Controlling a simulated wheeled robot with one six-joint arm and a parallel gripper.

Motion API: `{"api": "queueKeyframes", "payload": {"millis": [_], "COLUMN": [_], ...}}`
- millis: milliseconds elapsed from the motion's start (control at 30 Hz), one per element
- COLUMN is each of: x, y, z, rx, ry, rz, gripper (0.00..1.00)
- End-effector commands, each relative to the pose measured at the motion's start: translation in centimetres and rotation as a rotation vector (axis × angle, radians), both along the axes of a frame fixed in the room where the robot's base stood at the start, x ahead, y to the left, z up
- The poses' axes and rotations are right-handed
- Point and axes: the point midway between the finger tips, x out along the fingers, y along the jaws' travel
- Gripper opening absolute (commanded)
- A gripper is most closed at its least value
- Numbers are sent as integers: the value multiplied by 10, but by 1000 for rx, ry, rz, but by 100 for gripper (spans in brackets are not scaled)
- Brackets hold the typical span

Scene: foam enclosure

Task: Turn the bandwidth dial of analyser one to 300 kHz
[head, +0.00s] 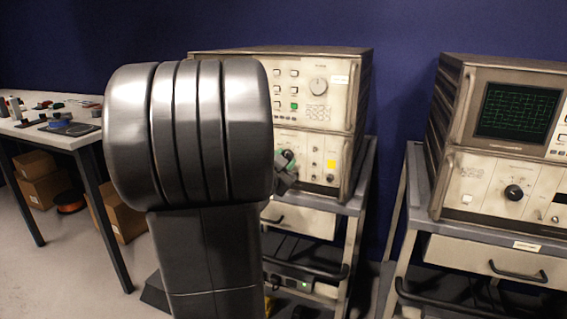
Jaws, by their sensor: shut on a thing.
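The left analyser (341,100) stands on a cart, its left part hidden behind my arm. My gripper (287,164) is at the lower panel, partly hidden by my arm, and is shut on a dark dial (289,155) there. A bit of green shows at the fingers. The dial's scale and pointer are too small to read. A second analyser (490,182) stands on the right, with a green grid screen and a black dial (514,192); my gripper is well away from it.
The carts (356,205) have drawers with dark handles. A workbench (60,139) with small items stands at far left, cardboard boxes (44,190) under it. A gap separates the carts.

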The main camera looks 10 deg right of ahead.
Motion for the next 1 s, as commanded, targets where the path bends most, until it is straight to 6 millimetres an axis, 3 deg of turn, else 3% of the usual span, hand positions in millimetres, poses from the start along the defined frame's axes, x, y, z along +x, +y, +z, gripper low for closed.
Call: {"api": "queueKeyframes", "payload": {"millis": [467, 500, 600, 1000], "x": [0, 0, 0, -7], "y": [0, 0, 0, 5], "z": [-1, -1, -1, 1], "rx": [15, 15, 15, 13], "ry": [-8, -8, -7, -9], "rz": [0, 0, 0, 1], "gripper": [8, 34, 52, 52]}}
